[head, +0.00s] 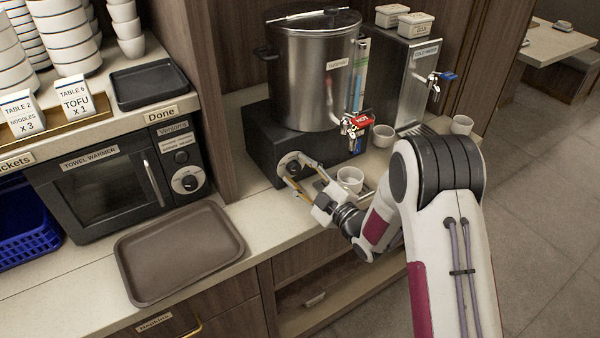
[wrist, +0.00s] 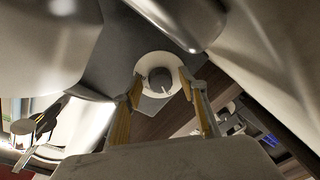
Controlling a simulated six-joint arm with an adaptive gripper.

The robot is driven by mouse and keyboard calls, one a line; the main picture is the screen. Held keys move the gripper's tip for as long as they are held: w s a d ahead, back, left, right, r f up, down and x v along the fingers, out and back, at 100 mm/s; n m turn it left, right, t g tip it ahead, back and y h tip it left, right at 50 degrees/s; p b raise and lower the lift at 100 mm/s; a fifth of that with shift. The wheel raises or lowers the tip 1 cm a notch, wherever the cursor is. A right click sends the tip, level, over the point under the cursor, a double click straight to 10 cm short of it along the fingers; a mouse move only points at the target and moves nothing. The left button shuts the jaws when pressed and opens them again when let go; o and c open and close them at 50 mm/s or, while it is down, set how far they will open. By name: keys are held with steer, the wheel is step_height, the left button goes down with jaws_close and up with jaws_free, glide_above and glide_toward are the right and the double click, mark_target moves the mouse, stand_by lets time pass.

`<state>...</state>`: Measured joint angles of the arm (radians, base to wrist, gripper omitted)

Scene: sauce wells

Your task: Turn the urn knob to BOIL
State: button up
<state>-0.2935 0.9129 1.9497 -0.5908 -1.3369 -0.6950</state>
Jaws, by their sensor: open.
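The steel urn (head: 312,75) stands on a dark base (head: 262,150) at the back of the counter. Its round knob (head: 291,167) is on the base's front face, with a pale dial plate around it. The knob shows in the wrist view (wrist: 159,79) as a grey disc with a light pointer mark. The dial's lettering is too small to read. My gripper (head: 296,171) is open in front of the knob, its yellow-padded fingers to either side. In the wrist view my gripper (wrist: 162,88) frames the knob, and I cannot tell whether the fingertips touch it.
A red-handled tap (head: 355,122) hangs right of the knob, above a white cup (head: 350,179) close to my gripper. A cold-water dispenser (head: 400,75) stands further right. A towel warmer (head: 120,180) and an empty brown tray (head: 180,250) are to the left.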

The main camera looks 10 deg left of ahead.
steer(key=c, duration=1.1)
steer(key=shift+m, duration=0.4)
steer(key=m, duration=0.5)
steer(key=shift+f, duration=0.1)
steer(key=m+t, duration=0.1)
steer(key=m, duration=0.4)
steer(key=shift+s+a+m, duration=0.1)
steer(key=shift+m, duration=0.2)
steer(key=m, duration=0.7)
steer(key=shift+s+a+t, duration=0.1)
steer(key=shift+t, duration=0.3)
steer(key=m+h, duration=0.1)
steer(key=m, duration=0.6)
steer(key=shift+s, duration=0.1)
